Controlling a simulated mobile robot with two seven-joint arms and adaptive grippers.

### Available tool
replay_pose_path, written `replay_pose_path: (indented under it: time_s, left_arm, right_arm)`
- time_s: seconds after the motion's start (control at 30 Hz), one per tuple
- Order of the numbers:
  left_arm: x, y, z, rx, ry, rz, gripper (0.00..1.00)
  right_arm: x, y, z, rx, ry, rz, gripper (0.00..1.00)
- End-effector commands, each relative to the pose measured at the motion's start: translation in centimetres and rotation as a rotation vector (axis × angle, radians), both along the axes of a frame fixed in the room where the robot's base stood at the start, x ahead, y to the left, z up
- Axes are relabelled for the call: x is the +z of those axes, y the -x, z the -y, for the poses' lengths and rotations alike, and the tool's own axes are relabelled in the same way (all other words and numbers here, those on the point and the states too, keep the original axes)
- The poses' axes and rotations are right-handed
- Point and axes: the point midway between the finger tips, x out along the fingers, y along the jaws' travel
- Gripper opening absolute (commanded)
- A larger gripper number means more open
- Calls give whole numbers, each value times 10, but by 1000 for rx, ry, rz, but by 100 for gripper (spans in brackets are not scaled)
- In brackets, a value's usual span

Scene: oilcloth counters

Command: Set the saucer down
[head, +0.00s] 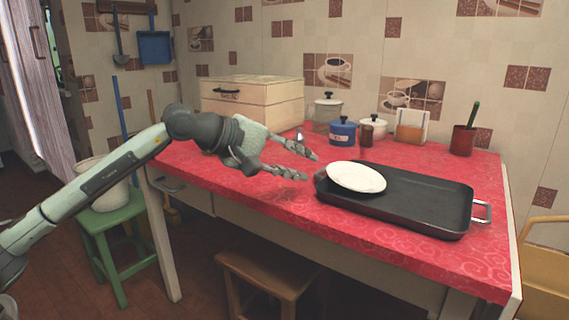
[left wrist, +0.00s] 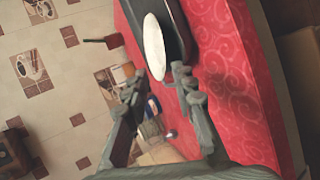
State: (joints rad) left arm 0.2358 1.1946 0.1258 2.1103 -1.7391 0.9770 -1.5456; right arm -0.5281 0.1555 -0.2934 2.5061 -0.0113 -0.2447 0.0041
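The white saucer (head: 356,177) lies on the left part of a black tray (head: 425,213), overlapping its left rim. Whether it lies fully flat is hard to tell. It also shows in the left wrist view (left wrist: 154,46), beyond the fingertips. My left gripper (head: 312,166) is open and empty, just left of the saucer and apart from it, above the red tabletop. Its two spread fingers also show in the left wrist view (left wrist: 157,84). My right gripper is not in view.
The red-covered table (head: 270,198) is clear in front of the tray. Behind stand a wooden bread box (head: 252,101), a blue canister (head: 342,132), a white lidded pot (head: 373,128), a napkin holder (head: 411,127) and a dark red cup (head: 463,140). A stool (head: 268,276) stands below.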

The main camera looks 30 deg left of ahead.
Motion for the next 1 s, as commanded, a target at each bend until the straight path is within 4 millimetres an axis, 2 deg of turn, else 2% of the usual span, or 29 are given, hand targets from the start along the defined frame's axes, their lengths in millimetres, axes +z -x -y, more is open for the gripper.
replay_pose_path:
  time_s: [0.1,0.27,0.57,0.67,0.77,0.87,0.9,0.97,1.0]
  left_arm:
    - [3,12,-5,-2,-4,-4,26]
    - [12,23,-12,-1,0,-1,26]
    - [13,30,-11,-7,23,-12,26]
    - [-4,37,15,-37,160,-73,26]
    - [-30,54,64,-83,457,-218,26]
    - [-46,89,133,-132,950,-499,26]
    - [-45,104,158,-142,1192,-654,26]
    - [-37,123,185,-148,1555,-912,26]
    - [-30,133,197,-145,1802,-1109,26]
  right_arm:
    - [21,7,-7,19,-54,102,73]
    - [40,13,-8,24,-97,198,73]
    - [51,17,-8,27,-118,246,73]
    - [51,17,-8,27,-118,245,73]
    - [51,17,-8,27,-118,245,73]
    - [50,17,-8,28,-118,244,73]
    - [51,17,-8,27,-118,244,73]
    - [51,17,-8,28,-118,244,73]
    - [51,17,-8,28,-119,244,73]
